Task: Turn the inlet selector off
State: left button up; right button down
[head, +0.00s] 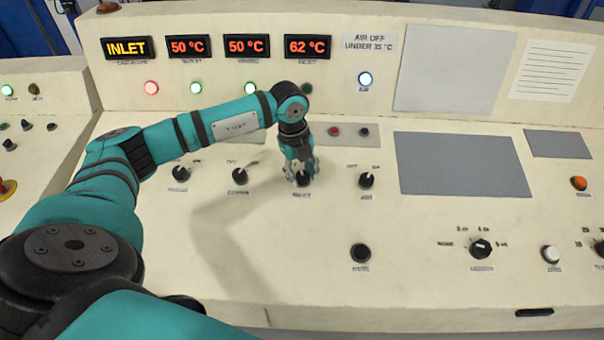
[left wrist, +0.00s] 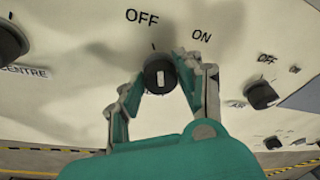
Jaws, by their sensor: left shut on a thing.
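The inlet selector (head: 303,181) is a small black knob on the cream console, third in a row of similar knobs. In the left wrist view the black knob (left wrist: 160,76) has a short white mark, with the words OFF and ON printed above it. The white mark stands nearly upright, closer to the OFF side than to ON. My left gripper (head: 302,172) reaches down over the knob from above. Its two fingers (left wrist: 161,88) are shut on the knob, one on each side. My right gripper is out of view.
Neighbouring knobs stand close by: the centre knob (head: 240,174) to the left and another black knob (head: 366,181) to the right. Behind, the upright panel carries an INLET display (head: 125,48), several temperature displays and lit lamps. A grey plate (head: 462,164) lies flat to the right.

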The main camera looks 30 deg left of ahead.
pick_arm(q)
jog(key=shift+a+n, duration=0.1)
jog(key=shift+n, duration=0.8)
jog(key=shift+t, duration=0.3)
jog(key=o, duration=1.1)
jog(key=shift+o, duration=0.2)
notch_tip(320, 180, up, 12)
jog(key=s+a, duration=0.1)
jog(key=shift+s, duration=0.35)
jog(key=shift+f, duration=0.1)
